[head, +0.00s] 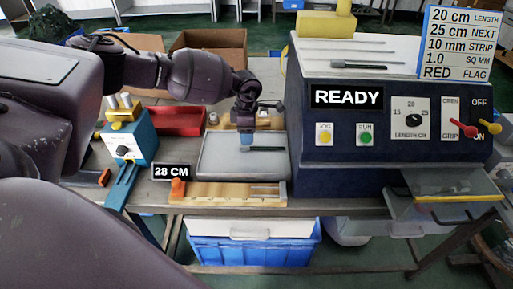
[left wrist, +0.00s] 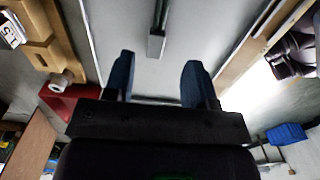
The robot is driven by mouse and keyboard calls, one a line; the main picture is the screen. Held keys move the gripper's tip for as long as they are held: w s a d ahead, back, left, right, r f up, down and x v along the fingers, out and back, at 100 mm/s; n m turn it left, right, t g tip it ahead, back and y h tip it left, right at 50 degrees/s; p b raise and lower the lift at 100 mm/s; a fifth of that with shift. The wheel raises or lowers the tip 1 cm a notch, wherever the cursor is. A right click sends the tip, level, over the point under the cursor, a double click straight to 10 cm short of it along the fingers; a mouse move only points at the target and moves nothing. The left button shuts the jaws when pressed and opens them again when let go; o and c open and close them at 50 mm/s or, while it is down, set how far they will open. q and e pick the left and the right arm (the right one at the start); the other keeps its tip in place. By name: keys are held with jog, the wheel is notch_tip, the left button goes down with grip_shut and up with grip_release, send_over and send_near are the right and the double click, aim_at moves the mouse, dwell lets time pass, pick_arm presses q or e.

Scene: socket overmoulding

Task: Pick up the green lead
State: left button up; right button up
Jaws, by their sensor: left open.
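A thin dark lead (head: 268,149) lies on the grey tray (head: 222,170) on the bench, just right of my left gripper (head: 246,142). In the left wrist view the lead (left wrist: 160,14) looks dark green with a grey block-like end. That end lies ahead of the gap between my two blue fingertips (left wrist: 158,75). The fingers are apart and nothing shows between them. The gripper is close over the tray; its exact height is hard to tell. My right gripper is not in view.
The dark blue machine (head: 340,150) stands close on the right. A red bin (head: 180,120) and a blue device (head: 130,140) stand on the left.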

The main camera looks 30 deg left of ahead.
aim_at(262, 147)
pick_arm(q)
jog(key=shift+f, duration=0.25)
notch_tip(262, 147, down, 4)
jog(key=shift+w+f+b, duration=0.15)
jog(key=shift+b, duration=0.2)
jog(key=shift+f, duration=0.2)
grip_shut()
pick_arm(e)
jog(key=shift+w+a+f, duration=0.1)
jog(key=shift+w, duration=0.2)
pick_arm(q)
jog(key=shift+r, duration=0.15)
